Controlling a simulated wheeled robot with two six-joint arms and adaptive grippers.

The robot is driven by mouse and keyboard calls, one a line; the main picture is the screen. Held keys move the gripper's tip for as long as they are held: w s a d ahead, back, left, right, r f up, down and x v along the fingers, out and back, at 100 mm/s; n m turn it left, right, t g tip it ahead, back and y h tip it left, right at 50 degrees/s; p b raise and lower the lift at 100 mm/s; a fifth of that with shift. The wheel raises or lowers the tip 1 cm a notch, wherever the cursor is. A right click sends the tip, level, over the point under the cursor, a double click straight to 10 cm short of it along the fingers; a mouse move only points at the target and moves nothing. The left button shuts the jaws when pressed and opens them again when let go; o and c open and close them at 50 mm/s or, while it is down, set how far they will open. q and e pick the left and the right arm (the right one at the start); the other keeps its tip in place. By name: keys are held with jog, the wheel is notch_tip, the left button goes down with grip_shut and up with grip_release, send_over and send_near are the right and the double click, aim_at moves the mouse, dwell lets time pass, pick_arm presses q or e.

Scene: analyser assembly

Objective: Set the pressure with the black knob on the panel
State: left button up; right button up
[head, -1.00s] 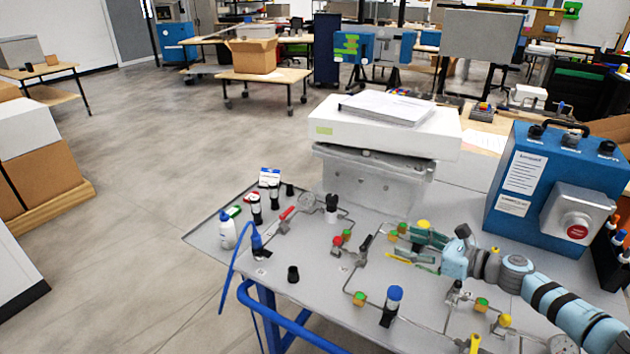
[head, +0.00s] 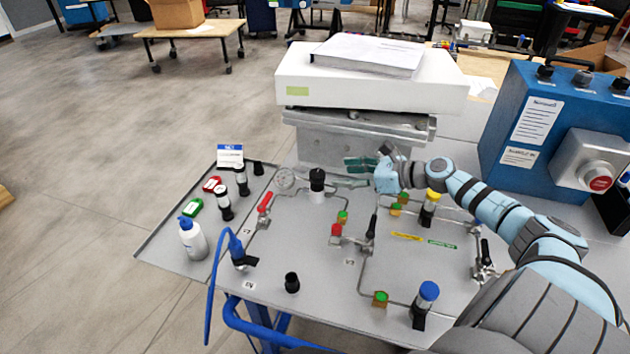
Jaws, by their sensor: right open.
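The black knob (head: 317,180) stands upright on top of a pale cylinder on the grey panel (head: 300,240), near the panel's back edge. A round gauge (head: 285,178) sits just left of it. My right gripper (head: 345,173) reaches in from the right, with its fingers spread and pointing left toward the knob. The fingertips are close to the knob's right side; I cannot tell if they touch it. Nothing shows between the fingers. My left gripper is not in view.
A red-handled valve (head: 265,202), a black-handled lever (head: 371,232), a yellow-capped part (head: 430,207) and a blue-capped part (head: 425,303) stand on the panel. A white box (head: 370,85) is behind the knob. A blue control box (head: 550,130) is at right.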

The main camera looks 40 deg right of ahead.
aim_at(320, 174)
jog(key=b+x, duration=0.1)
jog(key=x, duration=0.9)
jog(key=shift+d, duration=0.2)
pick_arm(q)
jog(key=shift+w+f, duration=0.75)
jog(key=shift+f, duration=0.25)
pick_arm(e)
jog(key=shift+s, duration=0.1)
